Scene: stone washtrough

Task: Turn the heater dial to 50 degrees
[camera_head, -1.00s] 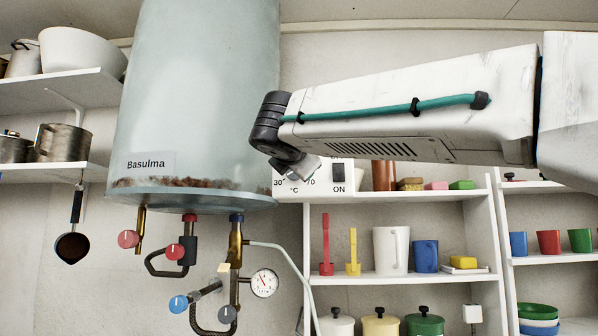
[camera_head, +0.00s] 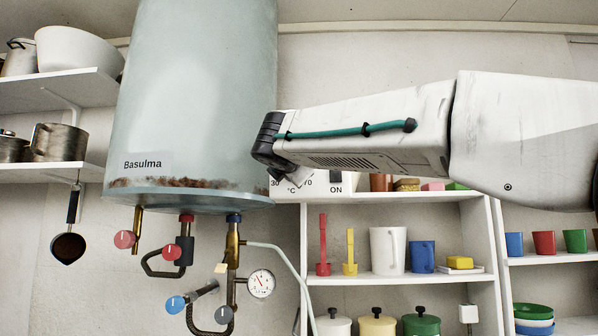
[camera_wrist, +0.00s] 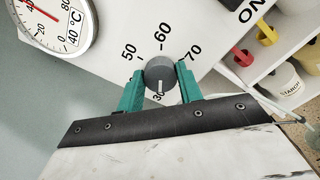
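The heater dial (camera_wrist: 158,72) is a round grey knob on a white panel, seen in the wrist view. The panel numbers 50, 60 and 70 run around its upper side, and 30 is below it. A pale mark on the knob points down towards the 30. My gripper (camera_wrist: 160,67) has its two teal fingers on opposite sides of the dial, with no clear gap seen between fingers and knob. In the head view my wrist hides the dial. Part of the white control panel (camera_head: 308,188) shows there, with 30, °C, 70 and ON.
The pale blue heater tank (camera_head: 195,90) hangs just left of my wrist, with valves and a pressure gauge (camera_head: 261,284) below. A thermometer (camera_wrist: 55,25) sits at the panel's left. Shelves (camera_head: 400,197) with cups and jars stand below and right of my arm.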

